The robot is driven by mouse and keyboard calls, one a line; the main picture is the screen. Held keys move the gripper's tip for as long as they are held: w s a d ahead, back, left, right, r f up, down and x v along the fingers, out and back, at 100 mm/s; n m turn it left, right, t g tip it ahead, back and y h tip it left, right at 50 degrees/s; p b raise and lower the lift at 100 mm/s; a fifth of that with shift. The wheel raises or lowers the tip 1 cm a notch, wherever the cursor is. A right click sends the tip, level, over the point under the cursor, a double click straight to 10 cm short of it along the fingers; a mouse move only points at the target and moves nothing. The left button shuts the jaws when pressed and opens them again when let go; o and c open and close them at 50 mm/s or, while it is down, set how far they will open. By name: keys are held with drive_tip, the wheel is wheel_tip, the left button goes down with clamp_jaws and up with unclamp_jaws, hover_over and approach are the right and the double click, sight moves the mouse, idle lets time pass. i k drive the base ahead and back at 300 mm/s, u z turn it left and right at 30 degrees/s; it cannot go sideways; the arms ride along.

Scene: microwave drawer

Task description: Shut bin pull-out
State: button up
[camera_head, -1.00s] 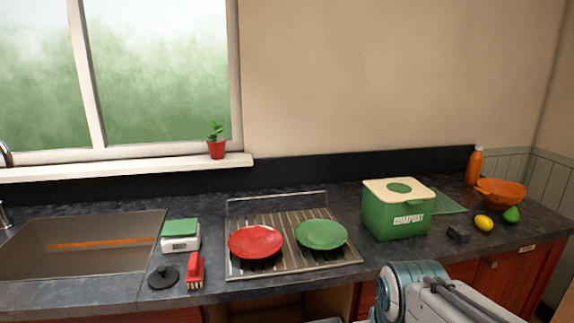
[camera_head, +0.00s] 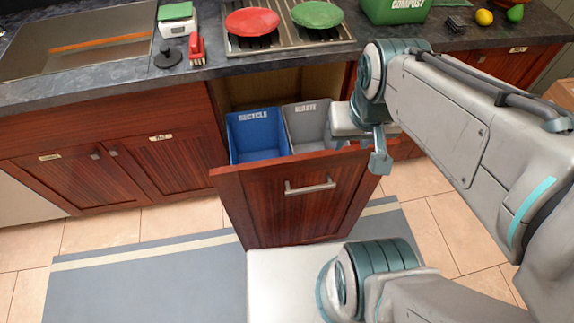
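The bin pull-out (camera_head: 291,208) stands open below the counter, its red wooden front with a metal bar handle (camera_head: 310,187) well out from the cabinet. Inside it are a blue recycle bin (camera_head: 257,136) and a grey waste bin (camera_head: 307,125). My gripper (camera_head: 380,160) is at the right top corner of the drawer front, with one finger hanging down in front of it. It appears close to or touching the front's top edge; I cannot tell which.
Closed red cabinets (camera_head: 155,170) stand left of the pull-out. The counter (camera_head: 110,85) above carries a red plate (camera_head: 252,21), a green plate (camera_head: 317,14) and a green compost box (camera_head: 396,10). A blue-grey mat (camera_head: 150,285) lies on the tiled floor, open at left.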

sight(285, 184)
drive_tip(key=u, duration=0.35)
drive_tip(key=k, duration=1.7)
drive_tip(key=z, duration=0.75)
drive_tip(key=i, duration=0.1)
drive_tip(key=u, duration=0.25)
